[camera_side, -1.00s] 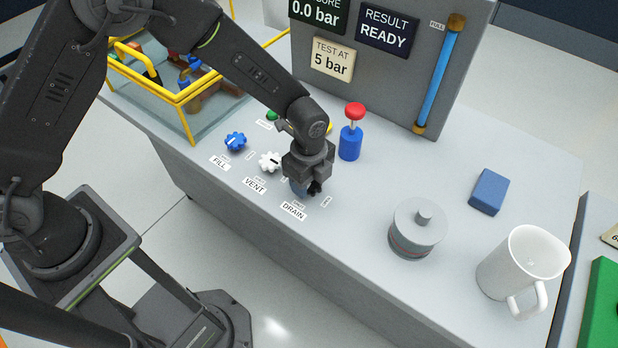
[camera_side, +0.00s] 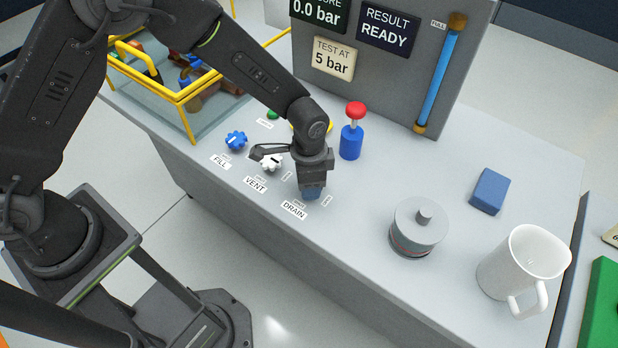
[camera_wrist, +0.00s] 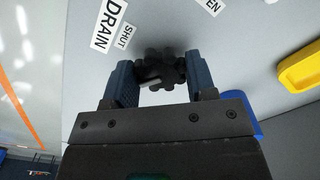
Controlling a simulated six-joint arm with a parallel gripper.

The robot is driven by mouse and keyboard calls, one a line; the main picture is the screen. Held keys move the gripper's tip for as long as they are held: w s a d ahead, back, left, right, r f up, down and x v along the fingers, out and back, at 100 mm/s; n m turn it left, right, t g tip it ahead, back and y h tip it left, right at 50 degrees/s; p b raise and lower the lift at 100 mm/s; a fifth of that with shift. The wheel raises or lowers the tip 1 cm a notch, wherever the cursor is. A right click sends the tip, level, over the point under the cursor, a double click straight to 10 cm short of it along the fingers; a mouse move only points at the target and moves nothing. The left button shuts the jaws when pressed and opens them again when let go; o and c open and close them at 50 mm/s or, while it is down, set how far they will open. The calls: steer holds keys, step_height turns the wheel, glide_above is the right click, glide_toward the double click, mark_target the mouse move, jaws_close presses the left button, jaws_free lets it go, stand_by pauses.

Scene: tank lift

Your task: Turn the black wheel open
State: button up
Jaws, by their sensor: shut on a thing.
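The black wheel (camera_wrist: 160,70) shows in the wrist view between the two blue-padded fingers of my gripper (camera_wrist: 158,82). It has a lobed rim and a pale pointer bar across its face, lying at a slant. The DRAIN label (camera_wrist: 109,24) and the SHUT label (camera_wrist: 124,37) lie beside it. My gripper is shut on the wheel, a finger on each side. In the side view my gripper (camera_side: 312,190) points down at the bench behind the DRAIN label (camera_side: 294,209) and hides the wheel.
The white VENT wheel (camera_side: 271,162) and blue FILL wheel (camera_side: 236,141) stand to the left. A blue pump with a red knob (camera_side: 355,109) stands close behind my gripper. A grey weight (camera_side: 418,228), blue block (camera_side: 489,191) and white jug (camera_side: 522,269) stand to the right.

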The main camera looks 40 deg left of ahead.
steer(key=n, duration=0.6)
steer(key=shift+d, duration=0.1)
stand_by(0.6)
steer(key=o, duration=0.9)
steer(key=shift+r, duration=0.1)
step_height(320, 180, up, 14)
steer(key=shift+f, duration=0.15)
steer(key=s+a+r+n+t, duration=0.25)
steer(key=s+a+r, duration=0.45)
steer(key=a+r, duration=0.45)
steer(key=s+a+r+t, duration=0.1)
steer(key=s+a, duration=0.1)
steer(key=s, duration=0.2)
steer(key=s+a+r+t, duration=0.1)
steer(key=s+a, duration=0.1)
steer(key=s, duration=0.2)
steer(key=s+a+t, duration=0.1)
steer(key=s+a, duration=0.1)
steer(key=s, duration=0.2)
steer(key=shift+a+r+n, duration=0.3)
steer(key=shift+r+n, duration=0.05)
steer(key=shift+r, duration=0.05)
